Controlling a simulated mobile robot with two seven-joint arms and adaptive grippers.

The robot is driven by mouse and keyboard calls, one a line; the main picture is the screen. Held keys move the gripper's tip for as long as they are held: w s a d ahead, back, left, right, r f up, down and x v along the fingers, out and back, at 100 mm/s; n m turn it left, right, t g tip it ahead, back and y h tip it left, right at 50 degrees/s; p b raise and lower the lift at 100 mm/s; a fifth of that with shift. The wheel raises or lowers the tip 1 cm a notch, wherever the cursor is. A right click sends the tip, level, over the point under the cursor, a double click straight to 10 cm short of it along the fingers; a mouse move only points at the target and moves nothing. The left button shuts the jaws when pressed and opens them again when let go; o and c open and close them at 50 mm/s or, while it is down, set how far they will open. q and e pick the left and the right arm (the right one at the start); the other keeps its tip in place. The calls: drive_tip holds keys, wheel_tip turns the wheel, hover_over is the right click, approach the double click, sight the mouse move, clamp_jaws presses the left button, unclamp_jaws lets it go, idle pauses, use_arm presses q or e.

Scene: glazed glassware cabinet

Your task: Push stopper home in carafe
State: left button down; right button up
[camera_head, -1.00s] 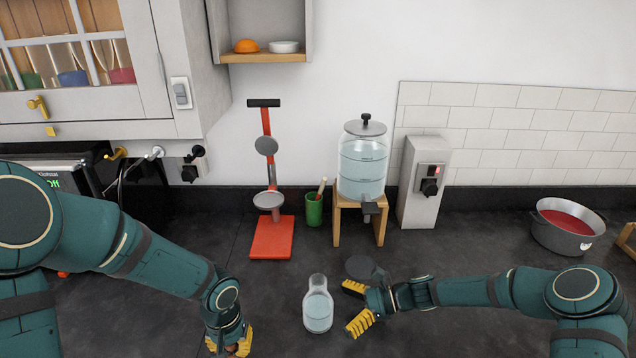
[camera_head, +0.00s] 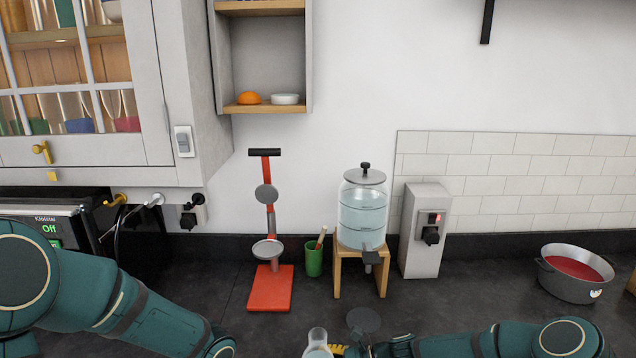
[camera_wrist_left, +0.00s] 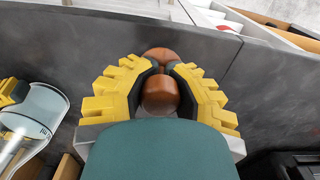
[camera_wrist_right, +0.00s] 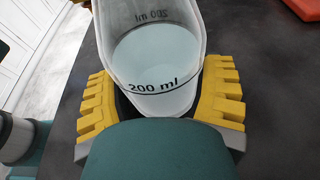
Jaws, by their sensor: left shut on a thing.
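The carafe (camera_head: 318,338) is clear glass with pale liquid; only its top shows at the bottom edge of the head view. In the right wrist view the carafe (camera_wrist_right: 155,60) stands between the spread yellow fingers of my right gripper (camera_wrist_right: 160,100), marked 200 ml. I see no clear grip on it. It also shows at the left of the left wrist view (camera_wrist_left: 38,115). My left gripper (camera_wrist_left: 160,85) is shut on a brown rounded stopper (camera_wrist_left: 160,95), apart from the carafe. The left fingers are below the head view.
A red stand (camera_head: 270,288) and a green cup (camera_head: 314,262) stand at the back. A drink dispenser (camera_head: 363,215) sits on a wooden stand (camera_head: 337,275). A grey socket box (camera_head: 425,230) and a pot of red liquid (camera_head: 575,275) are further right. Open counter lies between.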

idle(0.4)
use_arm(q)
drive_tip(key=shift+w+d+r, duration=0.2)
drive_tip(key=shift+w, duration=0.15)
drive_tip(key=w+d+r+m, duration=0.2)
drive_tip(key=w+d+r, duration=0.3)
drive_tip(key=d+r, duration=0.45)
drive_tip(key=w+d+r+m, duration=0.1)
drive_tip(key=w+d+r, duration=0.6)
drive_tip(key=r, duration=0.4)
wheel_tip(320, 180, down, 6)
drive_tip(key=s+d, duration=0.1)
drive_tip(key=shift+s, duration=0.15)
drive_tip(key=shift+f, duration=1.15)
idle(2.6)
drive_tip(key=shift+c, duration=1.4)
unclamp_jaws()
